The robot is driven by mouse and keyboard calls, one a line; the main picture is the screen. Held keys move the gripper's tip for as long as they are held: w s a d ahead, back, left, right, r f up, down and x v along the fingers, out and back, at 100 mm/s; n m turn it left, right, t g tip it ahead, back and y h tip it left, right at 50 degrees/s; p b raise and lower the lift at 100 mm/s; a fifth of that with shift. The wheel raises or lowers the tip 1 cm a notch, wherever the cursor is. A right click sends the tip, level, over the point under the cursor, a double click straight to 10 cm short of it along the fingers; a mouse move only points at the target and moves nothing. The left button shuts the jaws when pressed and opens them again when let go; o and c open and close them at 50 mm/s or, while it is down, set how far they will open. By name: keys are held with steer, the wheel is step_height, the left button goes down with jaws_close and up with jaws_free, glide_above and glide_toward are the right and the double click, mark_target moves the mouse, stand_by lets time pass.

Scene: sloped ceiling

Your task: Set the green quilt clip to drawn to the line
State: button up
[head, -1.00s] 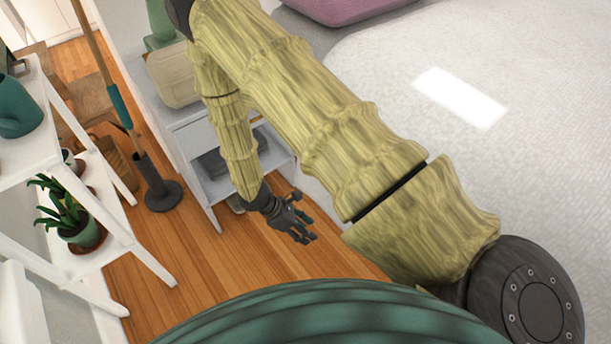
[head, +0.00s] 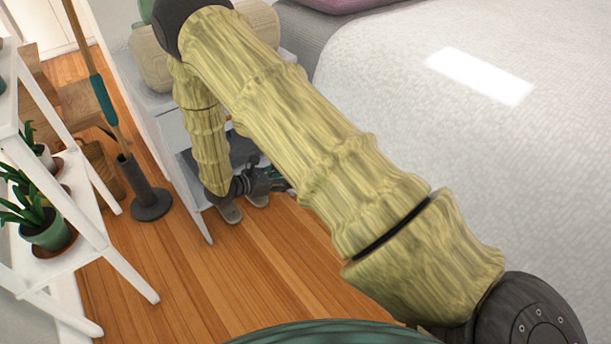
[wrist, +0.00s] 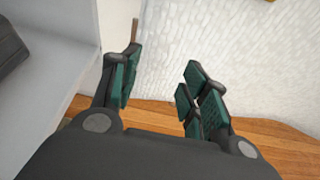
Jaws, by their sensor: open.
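My gripper (head: 282,180) is open and empty, low between the nightstand and the bed's near side, pointing right toward the bed. In the wrist view its green-padded fingers (wrist: 162,65) are spread in front of the white textured quilt (wrist: 215,40), which hangs down the bedside. The quilt also covers the bed in the head view (head: 450,160). I cannot make out the green quilt clip in either view. A thin brown upright piece (wrist: 134,30) shows just beyond the left finger; I cannot tell what it is. My forearm hides part of the bedside in the head view.
A pole in a dark holder (head: 150,200) and a white plant shelf (head: 130,270) stand left. Wooden floor (head: 240,270) is clear in front.

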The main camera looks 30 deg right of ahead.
steer(key=b+x, duration=0.4)
steer(key=x, duration=0.5)
steer(key=shift+d+f, duration=0.2)
steer(key=shift+s, duration=0.1)
jaws_close()
